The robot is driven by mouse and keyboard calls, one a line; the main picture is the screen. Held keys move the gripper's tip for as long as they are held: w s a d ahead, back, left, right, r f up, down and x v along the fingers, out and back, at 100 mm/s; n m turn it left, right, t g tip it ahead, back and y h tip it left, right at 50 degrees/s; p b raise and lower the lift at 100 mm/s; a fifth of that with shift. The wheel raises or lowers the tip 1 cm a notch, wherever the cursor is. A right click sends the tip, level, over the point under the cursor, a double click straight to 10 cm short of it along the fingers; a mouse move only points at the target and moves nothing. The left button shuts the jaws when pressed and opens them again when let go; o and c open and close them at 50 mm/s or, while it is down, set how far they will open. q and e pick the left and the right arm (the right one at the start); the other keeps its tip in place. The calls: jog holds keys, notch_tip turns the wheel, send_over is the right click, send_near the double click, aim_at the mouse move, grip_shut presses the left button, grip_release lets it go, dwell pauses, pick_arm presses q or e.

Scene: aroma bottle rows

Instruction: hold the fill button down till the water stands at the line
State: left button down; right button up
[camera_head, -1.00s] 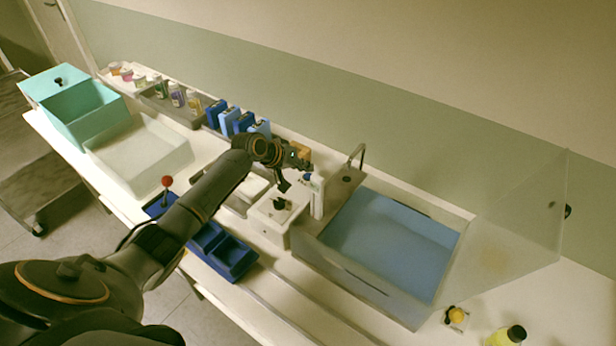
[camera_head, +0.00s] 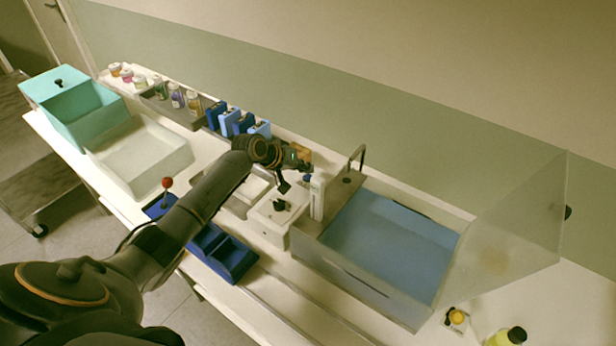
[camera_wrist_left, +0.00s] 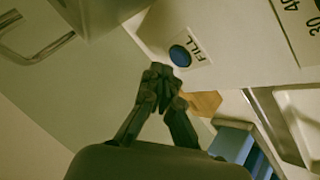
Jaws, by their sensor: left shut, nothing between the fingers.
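The round blue fill button (camera_wrist_left: 180,55) sits on a white panel beside the word FILL in the left wrist view. In the head view the button (camera_head: 307,178) is a small blue spot by the top of a white post (camera_head: 317,198). My left gripper (camera_wrist_left: 163,74) is shut and empty, its fingertips close to the button; I cannot tell whether they touch it. In the head view the left gripper (camera_head: 304,164) is just behind the post top. Scale numbers 30 and 40 show at the wrist view's edge. I cannot make out a water level or line. My right gripper is out of view.
A grey-walled basin with a blue floor (camera_head: 390,245) and a bent tap (camera_head: 357,155) stand right of the post. A clear panel (camera_head: 510,225) rises at the basin's right. A white unit (camera_head: 268,222) stands left of the post. Blue boxes (camera_head: 228,120) line the back.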

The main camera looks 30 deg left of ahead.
pick_arm(q)
jog(key=shift+f, duration=0.15)
jog(key=shift+f, duration=0.3)
jog(key=shift+f+b, duration=0.4)
dwell(0.6)
dwell(0.5)
jog(key=shift+r+p, duration=0.8)
jog(key=shift+r, duration=0.05)
